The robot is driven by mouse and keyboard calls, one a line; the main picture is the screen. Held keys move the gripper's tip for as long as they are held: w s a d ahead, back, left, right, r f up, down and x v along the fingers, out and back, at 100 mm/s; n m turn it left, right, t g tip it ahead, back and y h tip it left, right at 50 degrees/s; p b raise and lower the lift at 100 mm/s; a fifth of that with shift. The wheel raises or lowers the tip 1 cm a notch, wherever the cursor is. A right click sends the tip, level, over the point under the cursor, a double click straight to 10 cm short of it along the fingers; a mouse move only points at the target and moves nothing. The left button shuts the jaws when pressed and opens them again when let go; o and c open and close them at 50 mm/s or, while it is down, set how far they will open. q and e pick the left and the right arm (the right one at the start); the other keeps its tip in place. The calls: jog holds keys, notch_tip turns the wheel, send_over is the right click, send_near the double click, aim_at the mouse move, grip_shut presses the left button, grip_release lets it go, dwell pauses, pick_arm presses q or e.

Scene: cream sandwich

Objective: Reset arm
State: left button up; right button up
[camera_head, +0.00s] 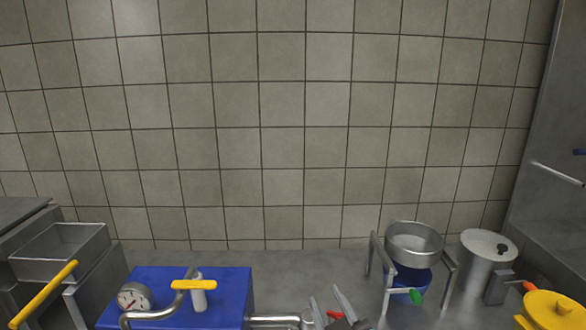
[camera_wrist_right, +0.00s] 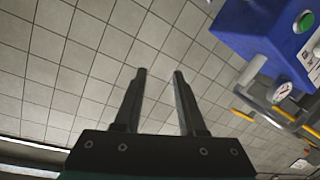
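My right gripper (camera_head: 330,306) shows at the bottom centre of the head view, its two fingers spread and nothing between them. In the right wrist view the gripper (camera_wrist_right: 158,75) is open, with only tiled wall behind its fingertips. My left gripper is not in view. The task names no objects.
A blue machine (camera_head: 225,285) with a gauge (camera_head: 134,297) and a yellow handle stands left of my right gripper; it also shows in the right wrist view (camera_wrist_right: 255,30). At right are a steel pot on a stand (camera_head: 415,244), a steel canister (camera_head: 487,262) and a yellow lid (camera_head: 553,312). A steel tray (camera_head: 60,251) is at left.

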jog(key=s+d+f+m+g+h, duration=0.1)
jog(key=s+d+f+m+g, duration=0.35)
jog(key=s+f, duration=0.6)
jog(key=s+d+f+m+g+h, duration=0.1)
jog(key=s+d+f+g+h, duration=0.1)
jog(key=s+d+f+g, duration=0.8)
jog(key=s+a+f, duration=0.2)
jog(key=f, duration=0.8)
jog(key=s+a+f, duration=0.2)
jog(key=f, duration=0.8)
jog(key=s+d+f+n, duration=0.1)
jog(key=s+d+f, duration=0.1)
jog(key=s+f, duration=1.2)
jog(key=shift+s+d, duration=0.35)
jog(key=shift+s, duration=0.5)
